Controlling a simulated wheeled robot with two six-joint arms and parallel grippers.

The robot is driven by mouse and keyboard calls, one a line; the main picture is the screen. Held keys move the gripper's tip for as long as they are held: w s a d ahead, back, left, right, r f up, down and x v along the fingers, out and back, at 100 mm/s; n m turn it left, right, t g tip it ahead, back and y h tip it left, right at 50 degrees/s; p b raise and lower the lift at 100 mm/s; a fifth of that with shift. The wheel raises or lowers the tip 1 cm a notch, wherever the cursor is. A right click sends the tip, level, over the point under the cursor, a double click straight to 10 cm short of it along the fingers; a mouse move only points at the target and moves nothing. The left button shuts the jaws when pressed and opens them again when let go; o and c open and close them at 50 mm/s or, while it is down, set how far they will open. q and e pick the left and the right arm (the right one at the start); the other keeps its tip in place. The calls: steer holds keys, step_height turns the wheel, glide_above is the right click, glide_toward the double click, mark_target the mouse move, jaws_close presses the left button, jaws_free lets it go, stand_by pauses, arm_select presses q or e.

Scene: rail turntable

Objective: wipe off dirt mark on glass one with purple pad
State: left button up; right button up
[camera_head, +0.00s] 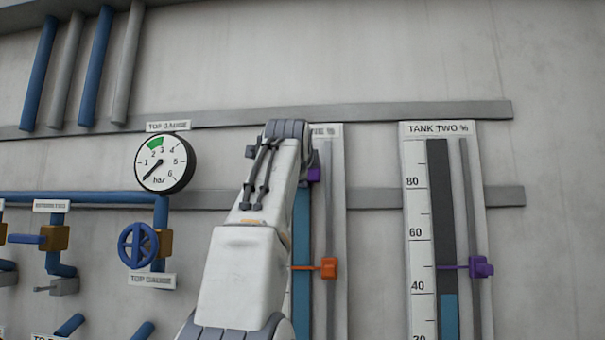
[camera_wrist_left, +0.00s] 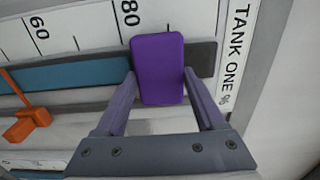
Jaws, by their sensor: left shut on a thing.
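My left gripper (camera_wrist_left: 158,78) is shut on the purple pad (camera_wrist_left: 157,68), a rounded block held between its two fingers. The pad is over the upper part of the tank one glass (camera_wrist_left: 70,77), just past the 80 mark. I cannot tell whether it touches the glass. In the head view my left arm covers most of the gripper and much of the glass (camera_head: 301,240); only a bit of the purple pad (camera_head: 314,174) shows. No dirt mark is visible; part of the glass is hidden behind the pad. My right gripper is not in view.
An orange pointer (camera_head: 329,268) sits on the tank one gauge; it also shows in the left wrist view (camera_wrist_left: 27,120). To the right is the tank two gauge (camera_head: 438,128) with a purple pointer (camera_head: 481,267). A round dial (camera_head: 165,163) and blue valve wheel (camera_head: 138,245) are left.

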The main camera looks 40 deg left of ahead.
arm_select(q)
steer(key=shift+b+v, duration=1.2)
steer(key=shift+v, duration=1.75)
steer(key=shift+s, duration=0.1)
steer(key=v, duration=0.2)
steer(key=shift+s+d+b, duration=0.2)
steer(key=shift+s+b, duration=0.1)
steer(key=shift+b, duration=0.1)
steer(key=shift+s, duration=0.1)
